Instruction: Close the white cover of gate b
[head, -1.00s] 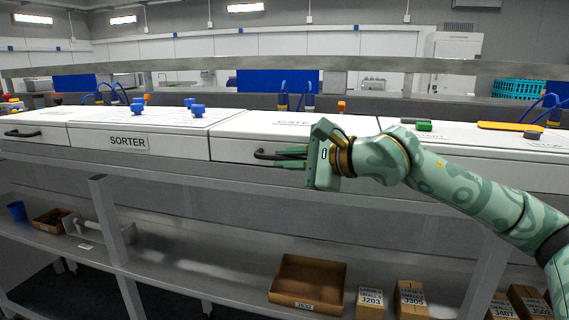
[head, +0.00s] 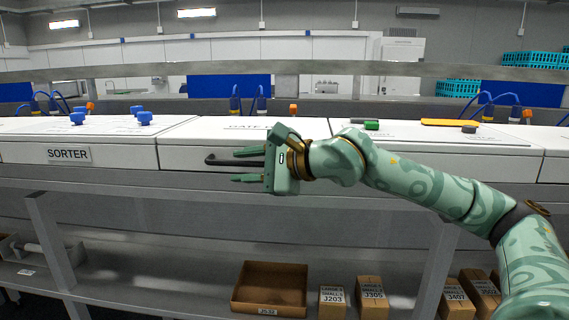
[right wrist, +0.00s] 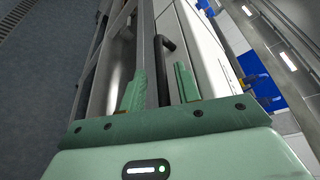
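The white gate cover (head: 185,136) lies level on the bench beside the sorter. Its lettering is partly hidden by my right gripper, so I cannot read which gate it is. A black bar handle (head: 216,161) is on its front face. My right gripper (head: 238,166) is open at the handle, one finger above and one below in the head view. In the right wrist view the handle (right wrist: 164,45) runs between the two spread fingers (right wrist: 160,80), with gaps on both sides. My left gripper is not in view.
The white sorter (head: 120,152) adjoins on the left, with blue knobs on top. Another white unit (head: 480,160) with green, orange and grey pieces is on the right. A metal rail (head: 300,68) crosses behind. Below, a shelf holds an open brown box (head: 270,309) and small cartons (head: 372,288).

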